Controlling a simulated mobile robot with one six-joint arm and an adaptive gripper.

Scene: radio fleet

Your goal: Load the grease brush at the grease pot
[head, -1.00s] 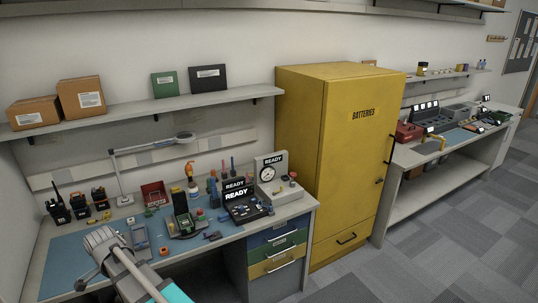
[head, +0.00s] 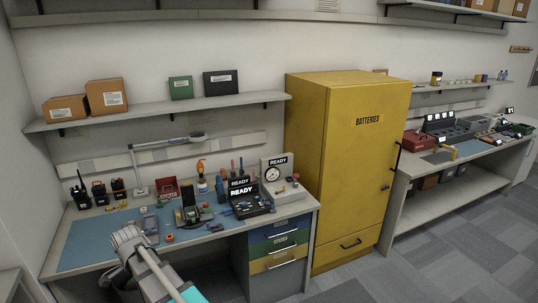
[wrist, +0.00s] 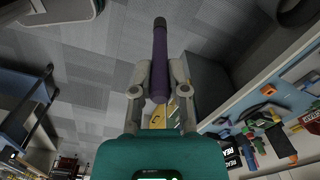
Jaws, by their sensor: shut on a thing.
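In the wrist view my gripper (wrist: 160,80) is shut on a slim dark purple handle (wrist: 159,48), which sticks out beyond the fingertips. It looks like the grease brush's handle, but no bristles show. Below the fingers in that view lies open floor, with the bench and its tools off to the right. In the head view my arm reaches in from the bottom edge, at the front of the workbench (head: 85,250); the fingers and the held tool cannot be made out there. I cannot pick out the grease pot among the small items on the bench.
The bench holds radios (head: 80,198), a desk lamp (head: 139,175), a red bin (head: 165,188), an orange-topped bottle (head: 202,183), an open black case (head: 262,206) and a gauge unit (head: 280,170). A yellow battery cabinet (head: 345,165) stands to its right. Grey floor (head: 440,250) is open at front right.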

